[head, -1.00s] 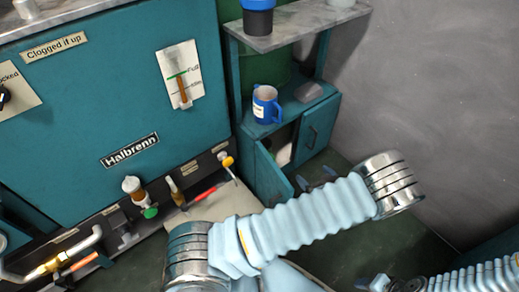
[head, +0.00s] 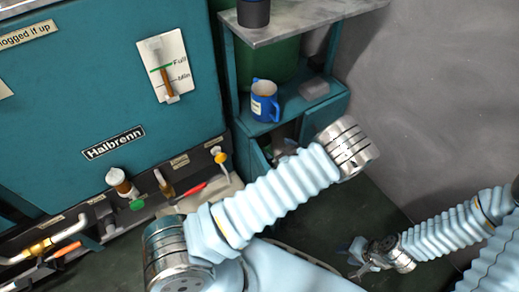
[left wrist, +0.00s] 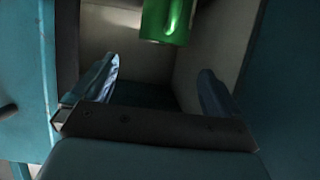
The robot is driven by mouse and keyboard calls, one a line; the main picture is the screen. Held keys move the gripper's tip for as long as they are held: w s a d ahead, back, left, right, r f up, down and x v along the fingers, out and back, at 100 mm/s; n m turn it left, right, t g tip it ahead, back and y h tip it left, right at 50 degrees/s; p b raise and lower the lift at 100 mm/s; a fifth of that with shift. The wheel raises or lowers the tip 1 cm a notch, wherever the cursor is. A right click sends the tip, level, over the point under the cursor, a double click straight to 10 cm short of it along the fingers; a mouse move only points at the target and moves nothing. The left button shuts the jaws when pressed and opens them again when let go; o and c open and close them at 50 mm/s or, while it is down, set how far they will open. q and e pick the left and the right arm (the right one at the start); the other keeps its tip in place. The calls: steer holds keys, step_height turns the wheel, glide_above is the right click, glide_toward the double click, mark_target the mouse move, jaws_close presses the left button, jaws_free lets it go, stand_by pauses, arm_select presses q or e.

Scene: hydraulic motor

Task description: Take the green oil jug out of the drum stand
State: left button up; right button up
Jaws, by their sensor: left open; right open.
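The drum stand (head: 334,104) is a teal cabinet against the grey wall, with an open lower compartment. The green oil jug (left wrist: 168,18) shows in the left wrist view at the top, inside a pale-walled compartment; only its lower part is in the frame. In the head view I cannot see it. My left gripper (left wrist: 157,88) is open and empty, its two fingers inside the compartment opening, short of the jug and apart from it. In the head view this gripper (head: 285,148) is partly hidden at the opening. My right gripper (head: 360,256) is open over the dark floor, away from the stand.
A blue mug (head: 265,100) stands on the stand's shelf, before a green drum (head: 285,62). A dark blue container (head: 253,13) stands on the grey top. The teal Halbrenn unit (head: 110,90) with a gauge and taps fills the left.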

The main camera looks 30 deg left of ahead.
mark_target(263, 141)
arm_select(q)
steer(key=x, duration=0.4)
steer(key=shift+w+a+f, duration=0.1)
steer(key=shift+a+f, duration=0.05)
steer(key=shift+s+f+b+x, duration=0.15)
steer(key=shift+b+x, duration=0.1)
steer(key=shift+x, duration=1.15)
steer(key=shift+s+f+b+x, duration=0.15)
steer(key=shift+b+x, duration=0.1)
steer(key=shift+x, duration=1.1)
steer(key=c, duration=1.3)
